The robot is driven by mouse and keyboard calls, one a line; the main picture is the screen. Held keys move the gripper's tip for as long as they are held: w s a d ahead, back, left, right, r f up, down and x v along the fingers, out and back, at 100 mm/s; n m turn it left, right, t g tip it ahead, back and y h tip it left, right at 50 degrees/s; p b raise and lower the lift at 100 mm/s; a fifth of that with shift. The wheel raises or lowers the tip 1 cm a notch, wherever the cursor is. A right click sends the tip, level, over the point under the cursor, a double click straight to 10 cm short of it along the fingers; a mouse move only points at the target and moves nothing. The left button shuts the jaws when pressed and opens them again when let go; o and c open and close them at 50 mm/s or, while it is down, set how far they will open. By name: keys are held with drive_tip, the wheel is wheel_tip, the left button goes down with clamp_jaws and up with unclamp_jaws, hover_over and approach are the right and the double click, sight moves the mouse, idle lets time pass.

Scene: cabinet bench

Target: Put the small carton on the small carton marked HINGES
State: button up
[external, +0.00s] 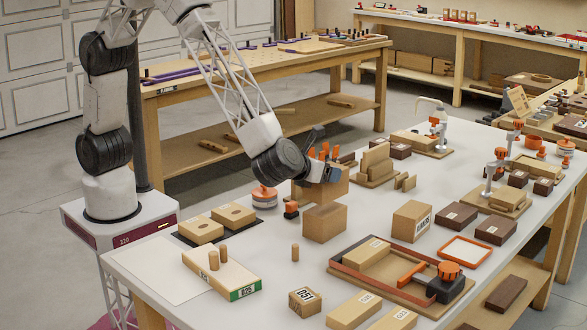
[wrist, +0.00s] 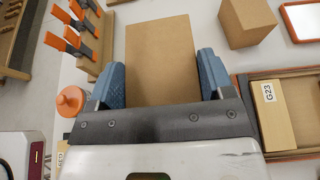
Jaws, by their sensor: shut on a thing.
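My gripper (external: 322,172) is shut on a plain brown small carton (external: 306,190), which fills the space between the blue fingers in the wrist view (wrist: 158,55). In the external view, a plain small carton (external: 325,223) stands on the bench just in front of and below the held one. Another small carton (external: 412,221) stands upright to the right with a black-and-white label on its side. I cannot read HINGES on any carton. The held carton's underside is hidden, and I cannot tell the gap beneath it.
A red-edged tray (external: 345,268) with a toggle clamp (external: 446,283) lies at the front right. An orange frame (external: 465,250) lies beyond it. Orange-tipped clamps (wrist: 72,38) stand left of my gripper in the wrist view. A pegged block (external: 222,274) and a small labelled box (external: 305,301) sit nearer the front.

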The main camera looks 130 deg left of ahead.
drive_tip(key=shift+f, duration=0.1)
drive_tip(key=shift+f, duration=1.65)
drive_tip(key=shift+f, duration=0.15)
drive_tip(key=o, duration=1.2)
drive_tip(key=shift+r, duration=0.2)
drive_tip(key=v, duration=1.2)
drive_tip(key=shift+s, duration=0.1)
